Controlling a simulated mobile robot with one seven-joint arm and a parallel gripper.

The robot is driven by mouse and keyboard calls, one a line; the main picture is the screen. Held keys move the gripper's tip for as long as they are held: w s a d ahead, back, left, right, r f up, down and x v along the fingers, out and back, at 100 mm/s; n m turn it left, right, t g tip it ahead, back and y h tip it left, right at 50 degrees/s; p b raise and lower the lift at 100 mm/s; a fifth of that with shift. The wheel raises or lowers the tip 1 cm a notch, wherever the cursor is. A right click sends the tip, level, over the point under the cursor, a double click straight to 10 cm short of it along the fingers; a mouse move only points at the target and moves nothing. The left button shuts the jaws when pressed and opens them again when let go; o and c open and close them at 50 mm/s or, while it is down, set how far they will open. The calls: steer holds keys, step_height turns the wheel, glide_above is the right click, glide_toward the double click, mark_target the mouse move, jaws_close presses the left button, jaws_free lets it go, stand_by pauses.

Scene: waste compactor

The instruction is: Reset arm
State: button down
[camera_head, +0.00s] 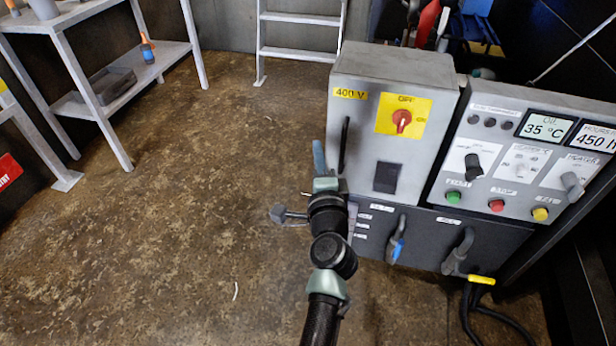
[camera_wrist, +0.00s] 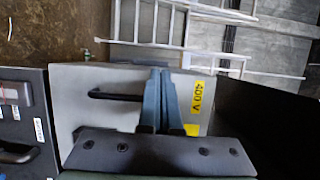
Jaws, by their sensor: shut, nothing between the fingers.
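My arm reaches up from the bottom of the head view to the left side of the grey 400 V cabinet (camera_head: 355,120). My gripper (camera_head: 318,150) is beside the cabinet's black handle (camera_head: 344,145), with its blue-grey fingers partly hidden by the wrist. In the wrist view my gripper (camera_wrist: 164,85) is shut and empty, its two fingers together in front of the cabinet face (camera_wrist: 80,110). The black handle (camera_wrist: 112,96) lies left of the fingers there. Whether the fingers touch the cabinet cannot be told.
A control panel (camera_head: 530,150) with buttons and displays stands right of the cabinet. Below are a dark lower panel (camera_head: 425,225) with handles and black cables (camera_head: 470,315). A shelf rack (camera_head: 115,95) and a ladder (camera_head: 300,18) stand behind. The brown floor (camera_head: 190,230) at left is clear.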

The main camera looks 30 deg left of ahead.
steer(key=s+d+p, duration=0.1)
steer(key=s+d, duration=0.1)
steer(key=s, duration=0.4)
steer(key=shift+s+d, duration=0.15)
steer(key=shift+s, duration=0.05)
steer(key=w+d+r+n+t+h, duration=0.1)
steer(key=d+r+n+t, duration=0.3)
steer(key=r, duration=1)
steer(key=w+d+r+n+t+h, duration=0.15)
steer(key=d+r+n, duration=0.4)
steer(key=r, duration=0.85)
steer(key=s+d+r+t+h, duration=0.45)
steer(key=s+d+r, duration=0.3)
steer(key=r, duration=0.35)
steer(key=s+d+r+t+h, duration=0.45)
steer(key=s+d+r, duration=0.25)
steer(key=d+r, duration=0.3)
step_height(320, 180, up, 32)
steer(key=w+a+g+p, duration=0.1)
steer(key=p, duration=3.1)
steer(key=shift+a+r+n+p, duration=0.2)
steer(key=shift+a+n+p, duration=0.1)
steer(key=shift+n+p, duration=0.05)
steer(key=shift+w, duration=0.1)
